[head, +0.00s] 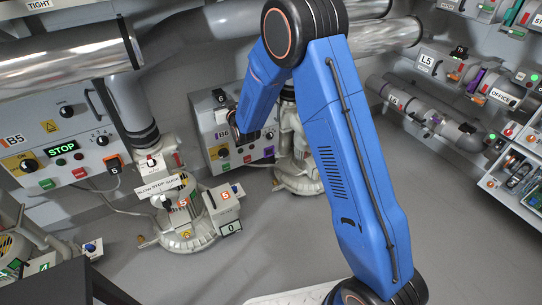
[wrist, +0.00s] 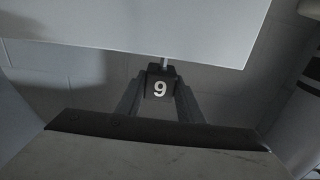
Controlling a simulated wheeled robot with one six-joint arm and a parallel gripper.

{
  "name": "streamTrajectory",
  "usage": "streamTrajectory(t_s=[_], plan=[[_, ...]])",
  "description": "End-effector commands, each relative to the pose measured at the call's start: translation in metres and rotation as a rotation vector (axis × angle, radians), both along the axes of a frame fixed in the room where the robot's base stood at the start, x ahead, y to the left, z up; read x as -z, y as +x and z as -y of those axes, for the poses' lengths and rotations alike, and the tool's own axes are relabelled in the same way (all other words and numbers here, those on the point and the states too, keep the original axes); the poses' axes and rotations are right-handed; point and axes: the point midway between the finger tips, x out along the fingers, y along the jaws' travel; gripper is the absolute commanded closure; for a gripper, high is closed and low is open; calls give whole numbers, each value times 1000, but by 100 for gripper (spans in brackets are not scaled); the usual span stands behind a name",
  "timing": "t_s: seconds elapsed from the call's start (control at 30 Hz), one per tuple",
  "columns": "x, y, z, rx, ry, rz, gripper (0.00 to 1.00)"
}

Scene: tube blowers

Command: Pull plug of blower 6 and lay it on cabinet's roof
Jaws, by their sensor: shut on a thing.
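My gripper (wrist: 160,98) is shut on a small black plug (wrist: 160,88), whose white number reads as 9 in the wrist view, or as 6 if seen upside down. A short pale stub joins its far end. In the head view a black block marked 6 (head: 220,97) shows at the top of blower 6's cabinet (head: 208,132), beside my blue arm. A pale flat panel (wrist: 150,25) fills the top of the wrist view, just beyond the plug. I cannot tell whether the plug touches it. My arm hides part of the cabinet front; an orange square (head: 225,153) shows low on it.
Blower 6 (head: 297,150) stands close right of the cabinet, partly behind my arm. Cabinet B5 (head: 60,145) and blower 5 (head: 182,215) are to the left. Large metal pipes (head: 65,62) run above. Grey floor (head: 285,235) is clear in front.

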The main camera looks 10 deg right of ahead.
Motion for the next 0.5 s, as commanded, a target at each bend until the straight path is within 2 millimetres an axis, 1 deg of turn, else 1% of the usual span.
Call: streamTrajectory(t_s=[0.5], plan=[[6,0,0,0,0,0,98]])
